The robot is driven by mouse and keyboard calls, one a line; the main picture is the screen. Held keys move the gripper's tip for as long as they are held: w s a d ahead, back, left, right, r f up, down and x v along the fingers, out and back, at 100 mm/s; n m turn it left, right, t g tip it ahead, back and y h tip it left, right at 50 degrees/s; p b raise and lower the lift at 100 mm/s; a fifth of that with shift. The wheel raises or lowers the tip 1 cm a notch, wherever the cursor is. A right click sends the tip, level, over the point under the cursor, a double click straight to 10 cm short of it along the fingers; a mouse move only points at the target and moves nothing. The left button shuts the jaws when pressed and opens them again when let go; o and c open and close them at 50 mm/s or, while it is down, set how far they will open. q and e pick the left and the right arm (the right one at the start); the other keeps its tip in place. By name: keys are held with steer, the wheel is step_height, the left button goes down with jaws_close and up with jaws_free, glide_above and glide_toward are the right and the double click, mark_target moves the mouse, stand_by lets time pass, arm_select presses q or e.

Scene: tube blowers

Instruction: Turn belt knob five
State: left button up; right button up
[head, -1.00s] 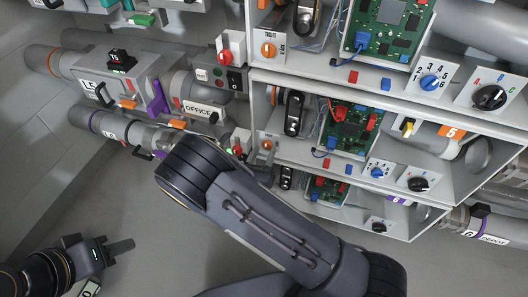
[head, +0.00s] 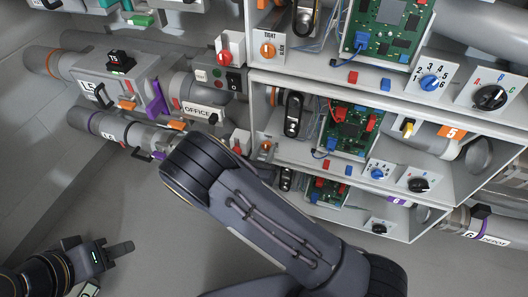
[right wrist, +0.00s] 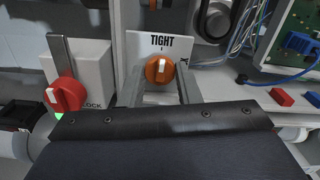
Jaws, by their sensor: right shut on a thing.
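The orange belt knob (right wrist: 160,70) sits on a white plate marked TIGHT in the right wrist view. A white mark on it points roughly upward. In the head view it is the orange knob (head: 266,146) at the left end of the middle shelf, which has an orange 5 label on its tube. My right gripper (right wrist: 161,84) is shut on this knob, one finger on each side. In the head view my right arm hides most of that gripper. My left gripper (head: 122,249) is low at the left, away from the shelves; its finger gap cannot be made out.
A red knob (right wrist: 66,94) on a white LOCK box stands close left of the orange knob. Red (right wrist: 282,97) and blue (right wrist: 313,98) blocks and a green circuit board (right wrist: 295,40) are to the right. The grey floor (head: 150,225) at lower left is free.

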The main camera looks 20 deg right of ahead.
steer(key=m+b, duration=0.2)
steer(key=m, duration=0.2)
steer(key=shift+f, duration=0.2)
steer(key=m+b, duration=0.3)
steer(key=m, duration=0.2)
steer(key=m+b, duration=0.6)
steer(key=shift+f, duration=0.1)
steer(key=shift+r+m+b, duration=0.2)
steer(key=shift+m+b, duration=1)
steer(key=shift+b, duration=0.4)
steer(key=o, duration=0.7)
